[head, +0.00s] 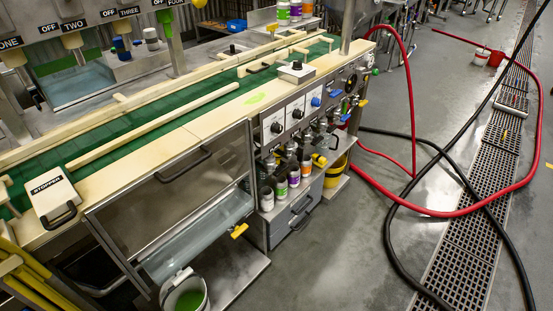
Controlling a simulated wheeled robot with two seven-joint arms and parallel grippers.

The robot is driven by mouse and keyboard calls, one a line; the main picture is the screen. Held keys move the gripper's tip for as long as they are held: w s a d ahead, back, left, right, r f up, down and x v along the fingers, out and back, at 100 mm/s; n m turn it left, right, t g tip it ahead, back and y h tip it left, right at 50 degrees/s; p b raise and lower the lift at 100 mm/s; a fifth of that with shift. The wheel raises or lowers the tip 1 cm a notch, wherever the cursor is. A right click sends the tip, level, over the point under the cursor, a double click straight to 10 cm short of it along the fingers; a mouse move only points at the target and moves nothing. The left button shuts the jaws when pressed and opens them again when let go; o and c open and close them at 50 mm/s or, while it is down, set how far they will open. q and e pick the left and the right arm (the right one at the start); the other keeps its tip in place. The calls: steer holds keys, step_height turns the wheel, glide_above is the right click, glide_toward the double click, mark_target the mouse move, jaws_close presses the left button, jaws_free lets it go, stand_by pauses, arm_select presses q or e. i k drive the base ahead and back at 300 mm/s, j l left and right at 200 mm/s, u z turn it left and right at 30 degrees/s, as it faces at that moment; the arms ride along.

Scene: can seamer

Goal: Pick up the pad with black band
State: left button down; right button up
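A cream flat pad labelled "STOPPER" (48,192), with a black loop at its front end, lies at the left end of the conveyor in the head view. A similar cream piece with a black loop (258,68) lies farther along the conveyor. I cannot tell for certain which one is the pad with the black band. Neither gripper shows in the head view.
The conveyor's green belt (112,137) runs between cream rails. A control panel (300,118) with knobs fronts the bench, and a bucket of green liquid (188,299) stands low.

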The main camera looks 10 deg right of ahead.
mark_target(319, 161)
steer(key=i+l+u, duration=0.15)
steer(key=l+u, duration=0.5)
steer(key=u, duration=0.15)
steer(key=i+l+u, duration=0.1)
steer(key=l+u, duration=0.35)
steer(key=j, duration=0.1)
